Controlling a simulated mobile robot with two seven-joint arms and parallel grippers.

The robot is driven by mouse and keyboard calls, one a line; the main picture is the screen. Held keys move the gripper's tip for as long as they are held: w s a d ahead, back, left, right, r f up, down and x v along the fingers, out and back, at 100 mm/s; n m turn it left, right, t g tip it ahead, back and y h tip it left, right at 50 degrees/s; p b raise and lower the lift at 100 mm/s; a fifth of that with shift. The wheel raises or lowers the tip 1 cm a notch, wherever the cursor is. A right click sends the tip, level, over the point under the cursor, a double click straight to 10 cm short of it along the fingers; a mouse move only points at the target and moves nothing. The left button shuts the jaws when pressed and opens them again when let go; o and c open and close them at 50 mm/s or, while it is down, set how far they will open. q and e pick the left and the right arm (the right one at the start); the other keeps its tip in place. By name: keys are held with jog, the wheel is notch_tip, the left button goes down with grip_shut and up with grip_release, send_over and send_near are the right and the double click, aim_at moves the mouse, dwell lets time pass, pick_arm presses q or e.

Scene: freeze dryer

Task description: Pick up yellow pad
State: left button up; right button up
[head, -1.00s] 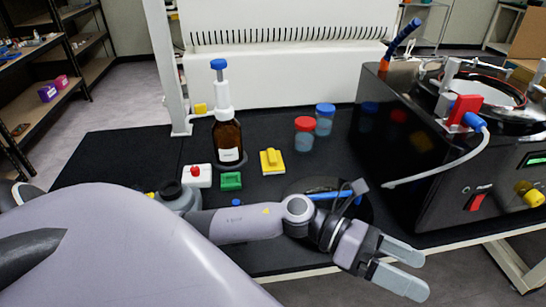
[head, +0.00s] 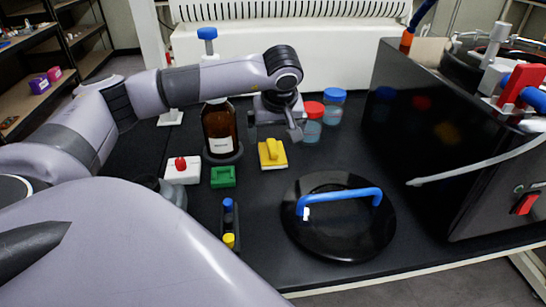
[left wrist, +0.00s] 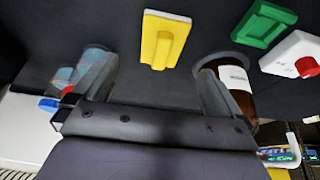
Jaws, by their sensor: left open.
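The yellow pad (head: 272,155), a flat block with a raised grip on a pale base, lies on the black tabletop. My left gripper (head: 274,136) points downward just behind and above it in the head view, with its fingers spread and nothing between them. In the left wrist view, the pad (left wrist: 164,42) lies beyond the open fingertips, midway between the two fingers and apart from them. My right gripper is not in view.
A green block (head: 223,177) and a white box with a red knob (head: 183,171) lie left of the pad. A brown bottle (head: 219,128) stands close behind-left; red-lidded (head: 313,122) and blue-lidded (head: 333,106) jars stand right. A black lid with blue handle (head: 338,240) lies in front.

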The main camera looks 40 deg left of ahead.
aim_at(272, 145)
pick_arm(q)
jog(key=shift+x, duration=0.75)
jog(key=x, duration=0.6)
jog(key=shift+w+a, duration=0.15)
jog(key=shift+a, duration=0.3)
jog(key=shift+r, duration=0.1)
jog(key=c, duration=1.1)
